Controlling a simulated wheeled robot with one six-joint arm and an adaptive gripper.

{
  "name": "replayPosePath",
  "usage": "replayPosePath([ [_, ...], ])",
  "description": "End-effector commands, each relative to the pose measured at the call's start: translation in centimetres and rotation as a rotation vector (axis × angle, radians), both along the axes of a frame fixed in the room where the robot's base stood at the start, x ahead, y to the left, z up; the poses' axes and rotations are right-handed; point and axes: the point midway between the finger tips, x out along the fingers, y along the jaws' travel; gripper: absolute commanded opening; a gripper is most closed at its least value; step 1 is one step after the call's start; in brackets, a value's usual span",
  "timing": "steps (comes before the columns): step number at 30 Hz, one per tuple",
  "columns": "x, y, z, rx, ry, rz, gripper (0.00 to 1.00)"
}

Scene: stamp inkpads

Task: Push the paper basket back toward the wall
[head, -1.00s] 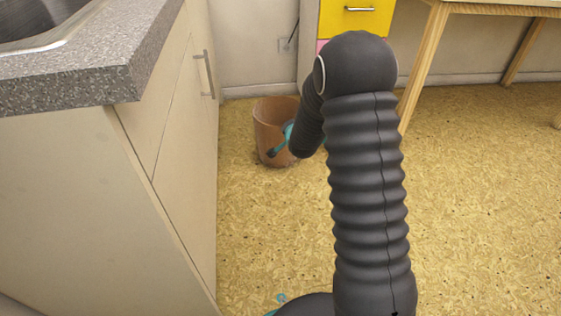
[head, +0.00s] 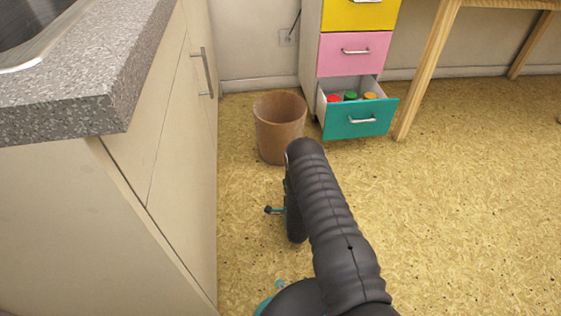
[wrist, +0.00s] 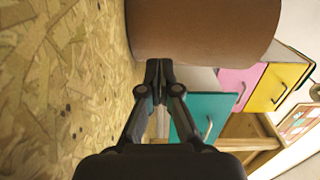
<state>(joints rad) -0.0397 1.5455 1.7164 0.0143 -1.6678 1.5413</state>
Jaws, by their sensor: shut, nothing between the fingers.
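The paper basket (head: 279,130) is a brown, round, open-topped bin standing upright on the floor, a little in front of the wall, between the cabinet and the drawer unit. Its rim and inside show in the head view, and it looks empty. In the wrist view the basket's side (wrist: 200,30) fills the top, just beyond the fingertips. My gripper (wrist: 159,66) is shut and empty, low near the floor. In the head view my gripper (head: 270,210) shows partly beside my arm, on the near side of the basket and apart from it.
A drawer unit (head: 355,55) stands right of the basket; its teal bottom drawer (head: 358,120) is pulled out with several coloured-lid items inside. A cabinet with a grey counter (head: 130,75) borders the left. A wooden table leg (head: 425,70) stands right. The chipboard floor (head: 460,200) is clear.

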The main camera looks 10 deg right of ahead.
Motion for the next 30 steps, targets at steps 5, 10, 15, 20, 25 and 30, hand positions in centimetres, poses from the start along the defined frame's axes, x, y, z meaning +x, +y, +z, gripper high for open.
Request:
replayPosePath([
  [5,-1.1,-0.2,-1.4,0.031,-0.022,-0.003,0.0],
  [10,0.3,-0.2,-1.4,0.034,-0.027,-0.004,0.0],
  [15,3.2,-0.1,-1.5,0.033,-0.027,-0.003,0.0],
  [20,6.2,0.1,-1.5,0.033,-0.026,-0.001,0.0],
  [25,9.3,0.2,-1.5,0.032,-0.026,0.0,0.0],
  [30,11.4,0.3,-1.5,0.032,-0.025,0.0,0.0],
])
